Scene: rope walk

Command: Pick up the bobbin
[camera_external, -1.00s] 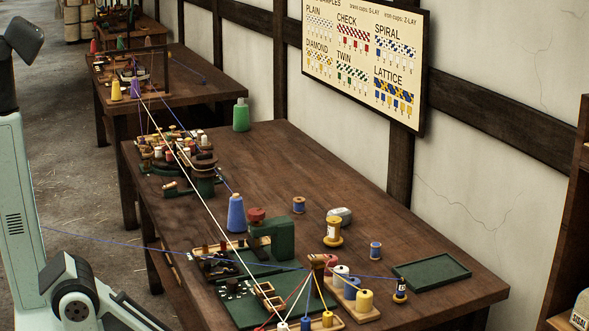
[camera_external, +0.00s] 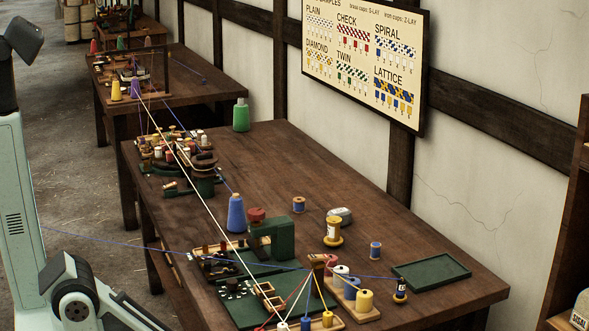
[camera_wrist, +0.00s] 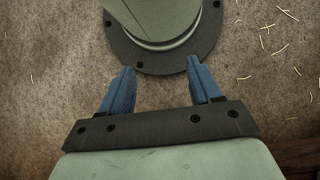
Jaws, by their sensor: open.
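Several bobbin-like spools stand on the long wooden table (camera_external: 270,160), and I cannot tell which one is the bobbin. A blue spool with wooden ends (camera_external: 298,204) stands mid-table, and a smaller blue one (camera_external: 375,250) stands nearer the right edge. A yellow-based spool with a pale label (camera_external: 333,231) is between them. A dark spool on a yellow base (camera_external: 400,290) stands by the front right, with a blue thread running to it. My gripper (camera_wrist: 160,66) is open and empty, with blue fingers, above the floor by my base. It is out of the external view, away from the spools.
A green tray (camera_external: 432,272) lies at the table's right edge. A rack with white, blue and yellow spools (camera_external: 340,310) stands in front. A green block machine (camera_external: 272,238) and a blue cone (camera_external: 236,213) stand left. Taut cords cross the table's left side.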

